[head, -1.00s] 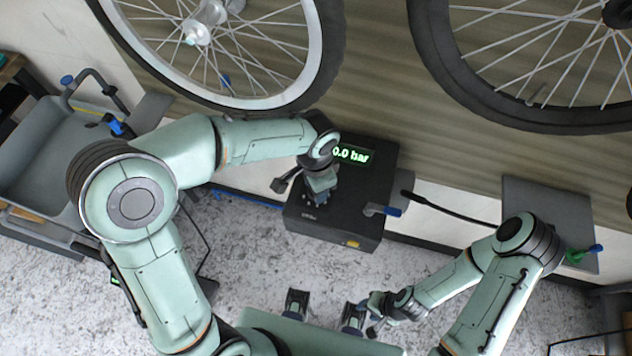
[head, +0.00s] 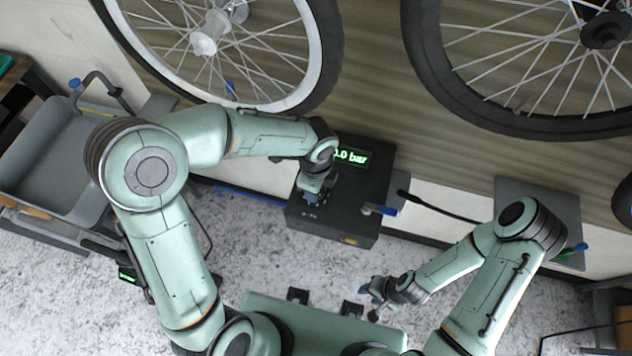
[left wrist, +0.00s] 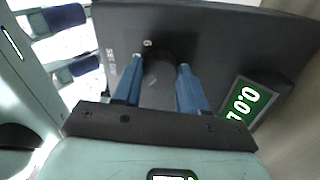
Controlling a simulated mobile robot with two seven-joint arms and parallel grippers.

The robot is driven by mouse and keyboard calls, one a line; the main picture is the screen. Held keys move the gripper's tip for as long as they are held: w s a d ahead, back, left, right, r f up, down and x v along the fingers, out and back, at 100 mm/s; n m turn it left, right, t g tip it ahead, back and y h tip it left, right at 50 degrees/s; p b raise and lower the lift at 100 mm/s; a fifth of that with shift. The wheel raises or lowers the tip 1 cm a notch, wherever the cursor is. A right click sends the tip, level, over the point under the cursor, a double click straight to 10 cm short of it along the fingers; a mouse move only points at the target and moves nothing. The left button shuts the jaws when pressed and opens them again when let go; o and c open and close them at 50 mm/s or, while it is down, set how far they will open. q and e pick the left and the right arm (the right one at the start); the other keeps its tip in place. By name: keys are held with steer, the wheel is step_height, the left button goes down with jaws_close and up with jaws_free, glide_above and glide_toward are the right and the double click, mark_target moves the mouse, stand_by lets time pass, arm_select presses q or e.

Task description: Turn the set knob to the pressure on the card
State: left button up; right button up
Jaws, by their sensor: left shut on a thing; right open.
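The black pressure box (head: 350,215) stands by the wall in the middle of the head view. Its green display (head: 351,157) is partly covered by my left wrist, leaving ".0 bar" readable; the left wrist view shows "0.0" on the display (left wrist: 243,104). My left gripper (head: 311,196) is over the box's left part. In the left wrist view its blue fingers (left wrist: 158,92) stand either side of the dark round set knob (left wrist: 159,66), beside "SET" lettering, shut on it. My right gripper (head: 372,300) is open and empty, low near my base. I cannot make out the card.
Two bike wheels (head: 318,75) (head: 425,75) hang above the box. A blue-handled lever (head: 380,209) sticks out at its right, near a black hose (head: 440,207). A grey cargo tray (head: 55,165) is at left, a grey plate (head: 540,195) at right.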

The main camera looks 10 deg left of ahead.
arm_select(q)
steer(key=shift+w+r+m, duration=0.1)
steer(key=shift+m, duration=0.5)
arm_select(e)
steer(key=shift+w+r, duration=0.3)
steer(key=shift+r, duration=0.1)
steer(key=shift+w+r, duration=0.1)
arm_select(q)
steer(key=o, duration=1.1)
steer(key=shift+c, duration=0.2)
step_height(320, 180, up, 13)
steer(key=p, duration=0.2)
steer(key=shift+r, duration=0.15)
arm_select(e)
steer(key=shift+w+r, duration=1)
steer(key=shift+r, duration=0.15)
